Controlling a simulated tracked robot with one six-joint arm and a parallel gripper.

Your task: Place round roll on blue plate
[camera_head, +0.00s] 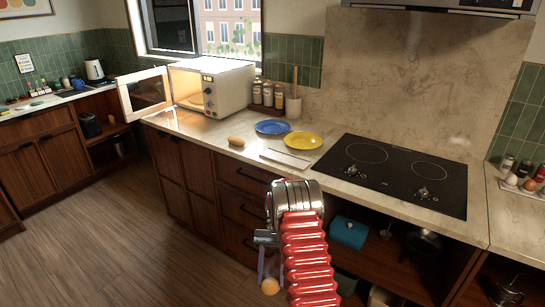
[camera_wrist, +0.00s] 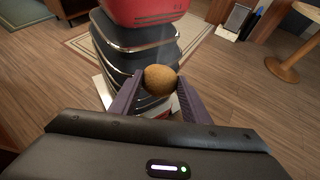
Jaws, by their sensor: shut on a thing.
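The round roll (camera_head: 270,286) is small and golden brown. It is between the fingertips of my gripper (camera_wrist: 158,97), which is shut on it; the roll also shows in the wrist view (camera_wrist: 160,78). In the head view my gripper (camera_head: 271,277) hangs low in front of the counter, below the counter top. The blue plate (camera_head: 272,127) lies on the counter near the wall, behind and left of the yellow plate (camera_head: 302,141). No food shows on the blue plate. It is not in the wrist view.
An elongated roll (camera_head: 236,141) lies on the counter left of the plates. A flat white board (camera_head: 285,158) lies in front of the yellow plate. A microwave (camera_head: 211,87) stands open at left. The black cooktop (camera_head: 399,175) is at right. Jars and a utensil crock (camera_head: 293,106) stand behind the plates.

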